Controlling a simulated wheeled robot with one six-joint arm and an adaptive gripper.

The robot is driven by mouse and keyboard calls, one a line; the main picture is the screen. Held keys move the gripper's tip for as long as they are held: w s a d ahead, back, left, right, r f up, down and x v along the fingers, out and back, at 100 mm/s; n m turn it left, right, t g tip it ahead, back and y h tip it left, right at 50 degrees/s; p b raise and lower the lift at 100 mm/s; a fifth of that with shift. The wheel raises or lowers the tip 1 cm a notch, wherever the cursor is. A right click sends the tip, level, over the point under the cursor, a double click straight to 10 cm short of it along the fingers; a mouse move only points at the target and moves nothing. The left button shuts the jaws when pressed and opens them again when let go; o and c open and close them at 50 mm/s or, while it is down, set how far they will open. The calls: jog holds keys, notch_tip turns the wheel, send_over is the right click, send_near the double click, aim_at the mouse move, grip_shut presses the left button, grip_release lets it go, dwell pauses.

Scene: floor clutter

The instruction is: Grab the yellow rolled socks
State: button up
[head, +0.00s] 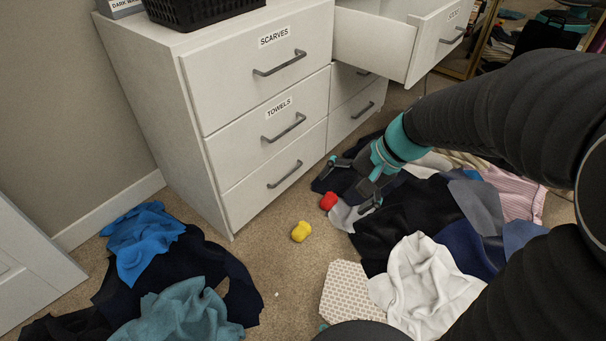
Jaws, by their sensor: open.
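The yellow rolled socks (301,231) lie on the beige carpet in the head view, left of the clothes pile and in front of the white dresser. My gripper (352,185) is up and to the right of them, above the edge of the pile. Its fingers are spread apart with nothing seen between them. A red rolled item (328,201) lies close to the gripper's left finger, between it and the yellow socks. The yellow socks are fully visible and apart from the gripper.
The white dresser (262,125) stands behind, with one upper drawer (432,45) pulled out. Dark clothes (400,215) and a white cloth (425,280) lie right. Blue (145,235) and teal (180,315) cloths lie left. Bare carpet surrounds the socks' left side.

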jog(key=w+a+f+m+t+y+b, duration=0.1)
jog(key=w+a+f+m+y+b, duration=0.3)
jog(key=w+f, duration=0.6)
jog(key=w+d+f+m+t+y+p, duration=0.15)
jog(key=w+f+m, duration=0.45)
jog(key=f, duration=0.8)
notch_tip(320, 180, down, 11)
jog(key=w+m+t+b, duration=0.2)
jog(key=w+m, duration=0.1)
jog(key=m, duration=0.2)
jog(key=m+t+b, duration=0.1)
jog(key=m+t, duration=0.2)
jog(key=m, duration=0.2)
send_near(306, 231)
jog(key=shift+s+d+r+h, duration=0.2)
jog(key=shift+s+d+r, duration=0.05)
jog(key=shift+r, duration=0.2)
jog(key=shift+s+d+r+h, duration=0.15)
jog(key=shift+s+d+r, duration=0.1)
jog(key=shift+r, duration=0.15)
jog(key=shift+w+a+f, duration=0.2)
jog(key=shift+a+f, duration=0.05)
jog(key=b+x, duration=0.1)
jog(key=x, duration=1.1)
jog(key=shift+a+f+b, duration=0.3)
jog(key=shift+a, duration=0.05)
jog(key=c, duration=0.8)
